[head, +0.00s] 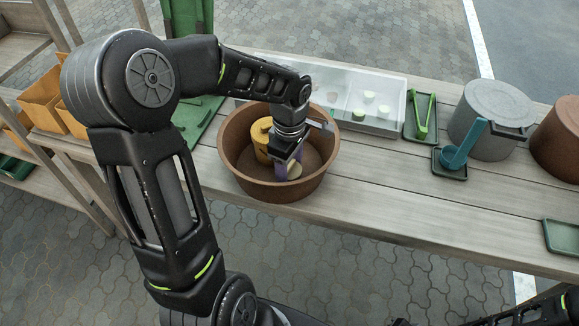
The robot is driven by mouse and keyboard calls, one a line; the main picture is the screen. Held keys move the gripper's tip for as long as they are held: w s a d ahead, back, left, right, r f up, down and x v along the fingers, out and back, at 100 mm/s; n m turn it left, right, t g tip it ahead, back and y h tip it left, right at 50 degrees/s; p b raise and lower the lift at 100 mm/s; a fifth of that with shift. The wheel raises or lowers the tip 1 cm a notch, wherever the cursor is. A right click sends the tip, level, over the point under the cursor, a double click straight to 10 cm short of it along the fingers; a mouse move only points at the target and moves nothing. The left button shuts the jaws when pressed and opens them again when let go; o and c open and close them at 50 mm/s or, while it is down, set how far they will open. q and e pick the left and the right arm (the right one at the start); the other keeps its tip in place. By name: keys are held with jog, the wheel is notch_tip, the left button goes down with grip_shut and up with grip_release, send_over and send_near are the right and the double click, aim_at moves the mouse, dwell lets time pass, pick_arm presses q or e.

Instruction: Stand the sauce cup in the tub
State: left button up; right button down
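The tub (243,181) is a round brown bowl on the wooden table. A yellow lidded pot (261,140) stands inside it at the back left. A small purple cup (282,171) with a cream-coloured round part, seemingly the sauce cup, is in the tub right of the yellow pot. My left gripper (288,158) reaches down into the tub at this cup and hides much of it. I cannot tell whether its fingers press on the cup or whether the cup touches the tub floor. My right gripper does not show; only dark arm parts appear at the bottom right.
A clear-lidded case (389,92) with pale green-topped pieces stands behind the tub. To the right are green tongs (423,117) on a tray, a blue ladle (461,150) on a rest, a grey lidded pot (491,105) and a brown pot (561,145). The table's front middle is clear.

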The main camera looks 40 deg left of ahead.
pick_arm(q)
jog(key=o, duration=0.4)
jog(key=shift+o, duration=0.2)
notch_tip(320, 180, up, 12)
jog(key=shift+r+p, duration=0.15)
jog(key=shift+p, duration=0.15)
dwell(0.9)
